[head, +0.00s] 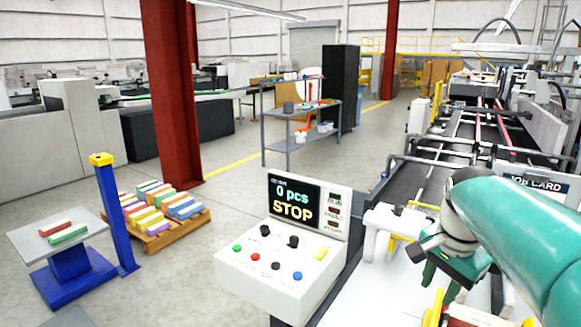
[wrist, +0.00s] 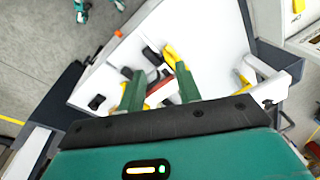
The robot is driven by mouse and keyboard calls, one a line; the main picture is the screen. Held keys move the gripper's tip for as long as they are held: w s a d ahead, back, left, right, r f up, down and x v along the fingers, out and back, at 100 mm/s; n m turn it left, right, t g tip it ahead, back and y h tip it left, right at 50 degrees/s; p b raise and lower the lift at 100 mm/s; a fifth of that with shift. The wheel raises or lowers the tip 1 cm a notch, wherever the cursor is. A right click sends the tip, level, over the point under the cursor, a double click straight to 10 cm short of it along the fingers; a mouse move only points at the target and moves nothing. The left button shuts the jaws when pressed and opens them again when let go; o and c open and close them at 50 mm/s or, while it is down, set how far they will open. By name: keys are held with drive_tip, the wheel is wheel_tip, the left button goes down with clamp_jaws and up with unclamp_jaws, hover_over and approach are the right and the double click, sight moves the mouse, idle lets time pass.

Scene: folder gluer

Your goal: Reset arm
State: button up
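My arm comes in from the right edge in the head view, teal with a pale wrist. My gripper (head: 440,284) hangs over the white worktop (head: 375,292), to the right of the control panel. In the wrist view the two green fingers of my gripper (wrist: 157,76) stand well apart, so it is open. Red, yellow and black items (wrist: 172,60) show on the white surface beyond the fingers. I see nothing clearly held; the gap to those items is hard to judge.
The control panel (head: 268,268) has coloured buttons and a screen (head: 294,203) reading "0 pcs STOP". The conveyor machine (head: 440,158) runs back on the right. A pallet of coloured stacks (head: 160,228), a blue post (head: 113,215) and a red column (head: 170,95) stand left. Middle floor is clear.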

drive_tip(key=s+a+f+n+t, duration=0.2)
drive_tip(key=s+a+n, duration=0.4)
drive_tip(key=s+a+f+n+t, duration=0.1)
drive_tip(key=s+a+f+n, duration=0.2)
drive_tip(key=s+a+n, duration=0.3)
drive_tip(key=shift+s+a+f+t, duration=0.3)
drive_tip(key=shift+s+t, duration=0.1)
drive_tip(key=shift+s, duration=0.1)
drive_tip(key=shift+d, duration=0.2)
